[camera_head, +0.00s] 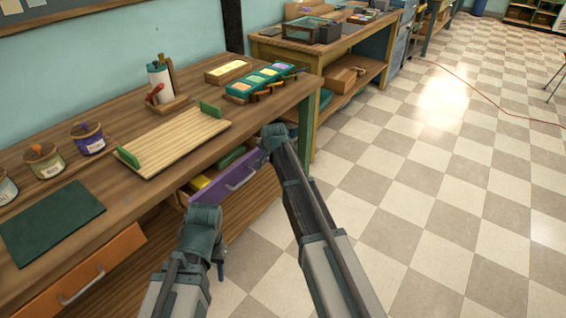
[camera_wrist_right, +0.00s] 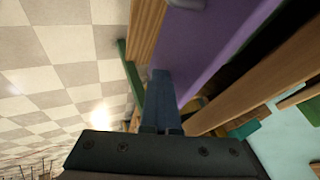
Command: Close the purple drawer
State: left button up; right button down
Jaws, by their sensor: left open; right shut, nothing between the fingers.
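The purple drawer (camera_head: 236,180) stands pulled out from under the wooden workbench in the head view, with its handle (camera_head: 241,182) on the front. Yellow and green things show inside it. In the right wrist view its purple front (camera_wrist_right: 222,45) slants across the top. My right gripper (camera_wrist_right: 160,74) is shut and empty, its fingers overlapping the edge of the purple front; I cannot tell if they touch it. In the head view my right arm reaches to the drawer's right end. My left gripper (camera_head: 220,271) hangs low in front of the bench, apart from the drawer, and is open.
The bench top (camera_head: 125,110) holds a wooden tray with green ends (camera_head: 175,142), paint cups (camera_head: 88,138) and a dark green mat (camera_head: 50,221). An orange drawer (camera_head: 85,276) is at lower left. Checkered floor (camera_head: 440,190) is free on the right.

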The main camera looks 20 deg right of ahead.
aim_at(259, 151)
jog(key=w+a, duration=0.4)
jog(key=w, duration=0.1)
jog(key=shift+w, duration=0.1)
jog(key=shift+w+a+r, duration=0.1)
jog(key=shift+w+a, duration=0.1)
jog(key=shift+w, duration=0.1)
jog(key=shift+s+d, duration=0.3)
jog(key=shift+s, duration=0.25)
jog(key=shift+s+d, duration=0.45)
jog(key=shift+s, duration=0.15)
jog(key=shift+s+d, duration=0.4)
jog(key=shift+s, duration=0.2)
jog(key=p+v, duration=0.8)
jog(key=v, duration=0.2)
jog(key=shift+d, duration=0.3)
jog(key=shift+s, duration=0.15)
